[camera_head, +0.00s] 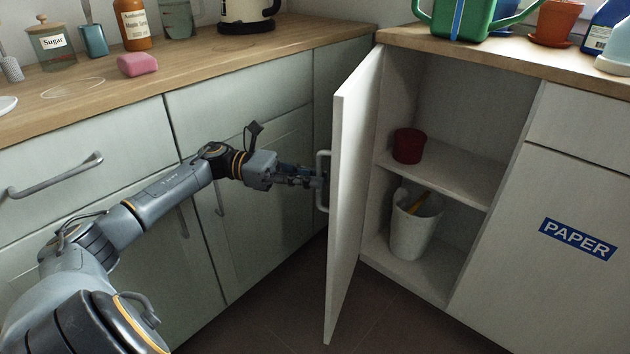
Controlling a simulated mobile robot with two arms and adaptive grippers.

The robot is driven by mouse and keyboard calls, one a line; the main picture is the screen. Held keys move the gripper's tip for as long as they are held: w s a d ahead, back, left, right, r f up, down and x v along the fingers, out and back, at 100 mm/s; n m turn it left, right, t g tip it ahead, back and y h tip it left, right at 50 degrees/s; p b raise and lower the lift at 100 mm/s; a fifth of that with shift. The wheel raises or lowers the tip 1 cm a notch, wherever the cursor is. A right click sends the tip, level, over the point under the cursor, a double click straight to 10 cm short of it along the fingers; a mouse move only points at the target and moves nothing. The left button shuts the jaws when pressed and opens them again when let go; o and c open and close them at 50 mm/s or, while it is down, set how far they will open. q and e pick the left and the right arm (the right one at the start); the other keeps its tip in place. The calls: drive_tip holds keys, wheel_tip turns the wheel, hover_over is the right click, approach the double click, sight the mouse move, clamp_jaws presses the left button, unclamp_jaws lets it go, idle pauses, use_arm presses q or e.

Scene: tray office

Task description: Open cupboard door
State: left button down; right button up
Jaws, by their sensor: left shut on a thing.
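The white cupboard door (354,200) stands wide open, swung out from the cupboard on its left side and seen nearly edge-on. Its light handle (322,182) is on the outer face, turned to the left. My left gripper (318,181) is shut on the handle, with the arm reaching in from the lower left. The fingertips are small and dark against the handle. Inside the open cupboard, a red pot (408,146) stands on the shelf (455,178). A white bin (413,228) with something yellow in it stands on the cupboard floor. My right gripper is not in view.
Green-grey drawers and cupboards (80,230) with handles line the left. A closed front with a blue PAPER label (578,239) is on the right. The counter holds a pink sponge (137,65), jars, a kettle (247,12) and a green watering can (462,18). Dark floor below is clear.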

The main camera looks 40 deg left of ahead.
use_arm(q)
drive_tip(key=shift+w+a+r, duration=0.25)
drive_tip(key=shift+r, duration=0.05)
drive_tip(key=c, duration=1.5)
unclamp_jaws()
drive_tip(key=shift+o, duration=0.4)
drive_tip(key=shift+w+d+f, duration=0.15)
wheel_tip(320, 180, up, 10)
